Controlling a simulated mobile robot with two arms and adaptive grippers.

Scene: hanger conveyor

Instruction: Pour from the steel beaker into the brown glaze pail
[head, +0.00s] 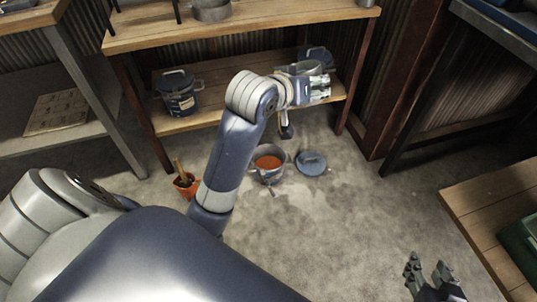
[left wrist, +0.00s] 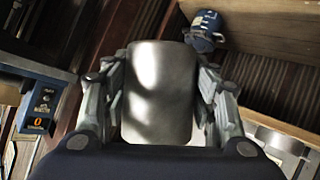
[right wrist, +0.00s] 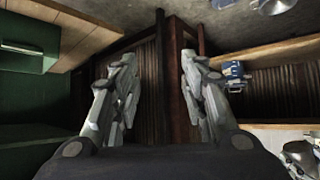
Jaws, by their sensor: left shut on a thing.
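The steel beaker (left wrist: 160,92) is a plain shiny cylinder between the fingers of my left gripper (left wrist: 160,105). In the head view my left gripper (head: 318,87) is over the lower shelf's front edge, with the beaker's grey rim (head: 304,69) partly hidden by it. The open pail (head: 268,178) stands on the floor below and to the left of this gripper, with orange-brown glaze (head: 268,162) inside. My right gripper (head: 433,279) is open and empty at the bottom right; its spread fingers also show in the right wrist view (right wrist: 158,75).
A blue lid (head: 311,163) lies on the floor right of the pail. A blue pail (head: 178,95) sits on the lower shelf (head: 205,119). A wooden bench (head: 482,205) is at the right.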

